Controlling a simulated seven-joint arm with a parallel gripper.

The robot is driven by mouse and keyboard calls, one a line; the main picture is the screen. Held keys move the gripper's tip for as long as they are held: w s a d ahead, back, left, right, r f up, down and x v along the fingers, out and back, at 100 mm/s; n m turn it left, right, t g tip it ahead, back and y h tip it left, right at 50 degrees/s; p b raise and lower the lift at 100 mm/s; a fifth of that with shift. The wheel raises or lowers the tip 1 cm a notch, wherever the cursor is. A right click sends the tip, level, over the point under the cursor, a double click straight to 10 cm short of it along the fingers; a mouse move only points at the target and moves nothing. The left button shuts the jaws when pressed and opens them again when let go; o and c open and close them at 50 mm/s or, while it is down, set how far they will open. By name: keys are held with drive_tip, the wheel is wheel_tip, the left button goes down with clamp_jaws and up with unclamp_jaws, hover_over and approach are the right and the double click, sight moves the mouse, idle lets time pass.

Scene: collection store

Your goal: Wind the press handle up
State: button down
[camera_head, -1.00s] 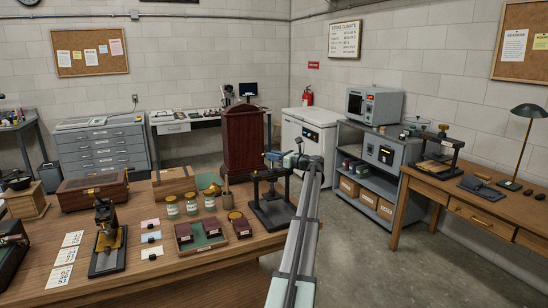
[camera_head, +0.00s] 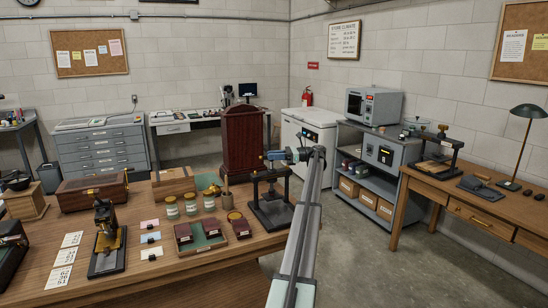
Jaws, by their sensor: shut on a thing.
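The black press (camera_head: 271,209) stands upright at the right end of the large wooden table, on a dark base with two posts and a crossbar. My gripper (camera_head: 269,156) is at the top of the press, reaching in from the right. It is shut on the press handle, which is small here and mostly hidden by the jaws. The exact angle of the handle cannot be made out.
A tall dark red wooden cabinet (camera_head: 243,142) stands just behind the press. Dark red boxes in a green-lined tray (camera_head: 216,240) and lidded jars (camera_head: 190,205) lie to its left. A similar press (camera_head: 440,155) stands on the right desk. Floor between the tables is clear.

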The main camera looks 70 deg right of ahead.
drive_tip(key=shift+n+g+y, duration=0.4)
drive_tip(key=shift+n+y, duration=0.1)
drive_tip(key=shift+y, duration=0.2)
drive_tip(key=c, duration=1)
unclamp_jaws()
drive_tip(key=shift+o, duration=0.2)
drive_tip(key=shift+r, duration=0.15)
wheel_tip(320, 180, up, 10)
drive_tip(key=shift+f, duration=0.1)
